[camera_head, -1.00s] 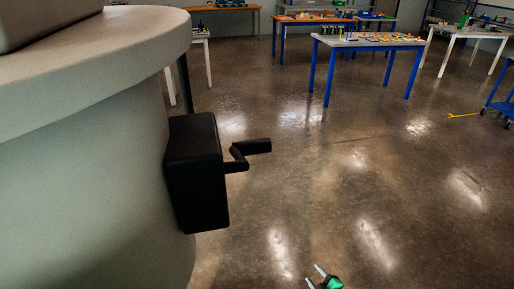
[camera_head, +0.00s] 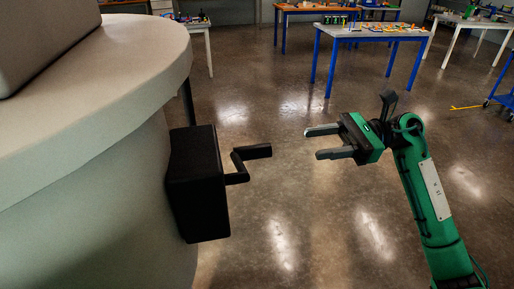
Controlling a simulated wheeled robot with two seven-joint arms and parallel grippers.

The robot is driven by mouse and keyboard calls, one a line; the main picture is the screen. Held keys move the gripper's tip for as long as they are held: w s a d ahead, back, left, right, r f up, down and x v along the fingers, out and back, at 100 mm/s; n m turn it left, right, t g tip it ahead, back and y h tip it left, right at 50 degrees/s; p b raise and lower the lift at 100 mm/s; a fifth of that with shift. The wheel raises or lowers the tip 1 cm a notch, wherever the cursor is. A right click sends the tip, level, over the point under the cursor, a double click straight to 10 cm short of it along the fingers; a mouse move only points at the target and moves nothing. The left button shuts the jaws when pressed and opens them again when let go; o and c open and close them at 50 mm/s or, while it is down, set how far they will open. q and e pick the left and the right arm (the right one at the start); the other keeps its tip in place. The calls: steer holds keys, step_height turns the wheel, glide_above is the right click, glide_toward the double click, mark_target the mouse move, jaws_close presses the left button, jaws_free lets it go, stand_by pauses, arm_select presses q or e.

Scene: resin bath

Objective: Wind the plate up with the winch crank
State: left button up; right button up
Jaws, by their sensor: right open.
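The winch (camera_head: 199,184) is a black box on the side of the large pale round bath (camera_head: 95,200). Its black crank (camera_head: 247,159) sticks out to the right, with the handle pointing right and level with the upper part of the box. My right gripper (camera_head: 314,143) is open and empty. Its two fingers point left towards the crank handle, with a clear gap between fingertips and handle. The plate cannot be made out in this view. My left gripper is not in view.
A grey block (camera_head: 40,35) stands on top of the bath at the upper left. Blue-legged and white-legged tables, such as the near one (camera_head: 370,33), stand at the back. The floor (camera_head: 290,215) around the crank is clear.

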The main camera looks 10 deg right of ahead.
mark_target(257, 152)
steer(key=a+p, duration=0.3)
steer(key=a, duration=0.3)
steer(key=a+p, duration=0.3)
steer(key=a, duration=0.3)
steer(key=shift+s+a+r+p, duration=0.1)
steer(key=shift+a+r+p, duration=0.1)
steer(key=shift+a+p, duration=0.1)
steer(key=shift+a+f, duration=0.15)
steer(key=shift+a, duration=0.45)
jaws_close()
